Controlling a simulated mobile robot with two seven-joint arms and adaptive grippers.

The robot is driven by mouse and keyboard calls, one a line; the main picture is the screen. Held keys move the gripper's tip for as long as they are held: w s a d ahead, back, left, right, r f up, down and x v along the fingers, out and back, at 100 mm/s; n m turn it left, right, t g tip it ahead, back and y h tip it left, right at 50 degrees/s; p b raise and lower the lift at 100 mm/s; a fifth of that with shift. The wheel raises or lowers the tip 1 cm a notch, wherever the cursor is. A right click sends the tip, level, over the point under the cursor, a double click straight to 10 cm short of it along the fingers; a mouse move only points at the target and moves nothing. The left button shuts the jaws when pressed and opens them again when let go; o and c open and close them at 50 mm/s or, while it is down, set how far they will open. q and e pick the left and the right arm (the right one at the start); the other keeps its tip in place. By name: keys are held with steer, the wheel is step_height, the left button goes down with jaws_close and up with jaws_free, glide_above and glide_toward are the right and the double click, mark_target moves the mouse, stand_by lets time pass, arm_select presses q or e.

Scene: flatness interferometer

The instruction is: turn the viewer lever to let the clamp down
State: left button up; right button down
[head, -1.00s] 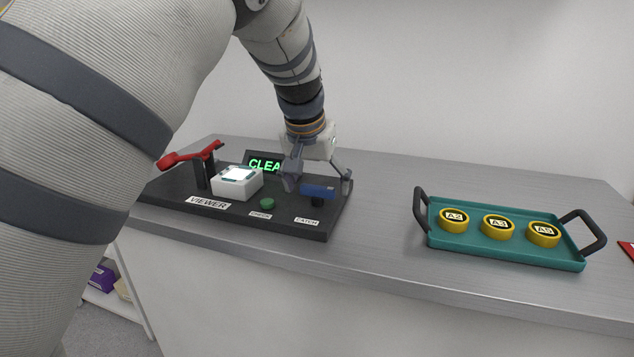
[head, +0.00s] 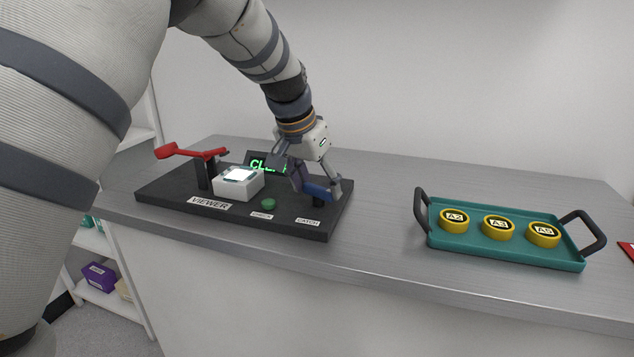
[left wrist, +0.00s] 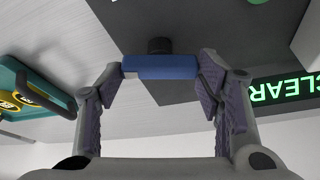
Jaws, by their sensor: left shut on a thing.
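A blue lever (head: 318,191) on a black knob stands at the right of the black base, behind the CATCH label. My left gripper (head: 317,187) is shut on it from above. In the left wrist view the blue lever (left wrist: 160,66) lies between the two fingers of my left gripper (left wrist: 162,75). A red clamp arm (head: 190,152) on a dark post stands at the base's left, nearly level, its right end above the white viewer box (head: 238,184). I cannot tell whether it touches the box. My right gripper is not in view.
The black base (head: 165,193) also carries a green button (head: 268,204) and a display (head: 262,162) with green letters, partly hidden by my gripper. A teal tray (head: 500,255) with three yellow pucks stands at the right. The counter between them is clear.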

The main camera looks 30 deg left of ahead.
arm_select(q)
steer(key=m, duration=0.1)
steer(key=m+h, duration=0.1)
steer(key=m, duration=0.1)
steer(key=shift+a+f+m, duration=0.1)
steer(key=shift+f+m, duration=0.05)
steer(key=shift+m, duration=0.15)
steer(key=m+g+h, duration=0.1)
steer(key=m, duration=0.1)
steer(key=shift+w+a+m, duration=0.1)
steer(key=shift+m, duration=0.3)
steer(key=m, duration=0.1)
steer(key=m+g+h+b, duration=0.1)
steer(key=m, duration=0.1)
steer(key=shift+f+m+b, duration=0.2)
steer(key=shift+m+b, duration=0.1)
steer(key=shift+r+m+g+h+b, duration=0.15)
steer(key=shift+m+g+b, duration=0.25)
steer(key=shift+m, duration=0.55)
steer(key=shift+m+g+h+b, duration=0.3)
steer(key=shift+m+b, duration=0.15)
steer(key=shift+m, duration=0.5)
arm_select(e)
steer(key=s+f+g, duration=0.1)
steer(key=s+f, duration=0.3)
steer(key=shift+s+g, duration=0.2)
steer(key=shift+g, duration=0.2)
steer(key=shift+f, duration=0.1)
